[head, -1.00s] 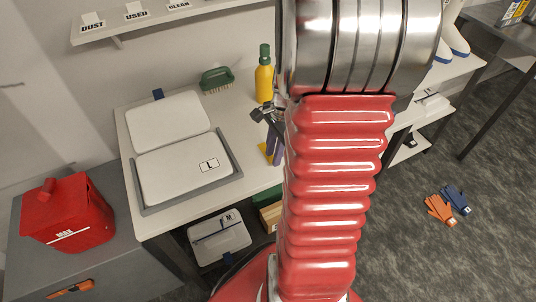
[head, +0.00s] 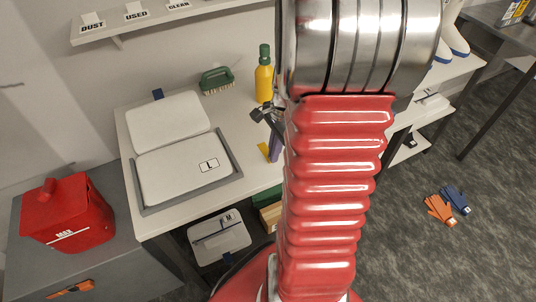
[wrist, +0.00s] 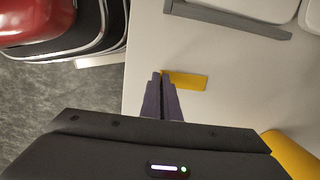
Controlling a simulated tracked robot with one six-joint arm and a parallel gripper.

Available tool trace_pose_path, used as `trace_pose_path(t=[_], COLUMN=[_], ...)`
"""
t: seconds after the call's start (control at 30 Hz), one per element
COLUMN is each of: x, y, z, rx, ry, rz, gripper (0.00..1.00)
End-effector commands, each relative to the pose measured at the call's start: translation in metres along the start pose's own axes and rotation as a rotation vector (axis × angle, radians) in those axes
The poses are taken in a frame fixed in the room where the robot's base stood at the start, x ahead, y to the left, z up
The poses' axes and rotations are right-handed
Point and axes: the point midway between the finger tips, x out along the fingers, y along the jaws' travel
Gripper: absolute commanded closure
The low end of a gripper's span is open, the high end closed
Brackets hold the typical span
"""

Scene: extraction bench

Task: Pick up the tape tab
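The tape tab (wrist: 188,81) is a flat yellow strip on the pale bench top. It also shows in the head view (head: 264,150), just left of the fingers. My gripper (wrist: 162,74) has two purple fingers, drawn close together at the left end of the tab, with that end between the fingertips. In the head view my gripper (head: 274,158) is partly hidden behind my red arm. The tab appears to be still at bench level.
A grey tray (head: 236,175) with a white lidded case labelled L lies to the left. A yellow bottle (head: 264,84) and a green brush (head: 217,81) stand behind. A red bin (head: 70,222) is further left. The bench edge is close to the fingers.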

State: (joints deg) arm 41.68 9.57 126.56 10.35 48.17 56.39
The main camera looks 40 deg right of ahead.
Motion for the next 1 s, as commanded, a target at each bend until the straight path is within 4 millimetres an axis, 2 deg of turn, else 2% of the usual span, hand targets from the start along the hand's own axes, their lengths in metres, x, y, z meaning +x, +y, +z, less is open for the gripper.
trace_pose_path(t=[0.23, 0.37, 0.8, 1.0], x=[-0.003, -0.013, -0.084, -0.098], y=[0.0, -0.001, -0.001, 0.0], z=[0.0, 0.002, 0.012, 0.015], rx=[0.0, -0.001, -0.001, 0.0], ry=[0.0, 0.001, 0.002, 0.0], rz=[-0.001, -0.002, -0.003, -0.001], gripper=[1.0, 1.0, 1.0, 1.0])
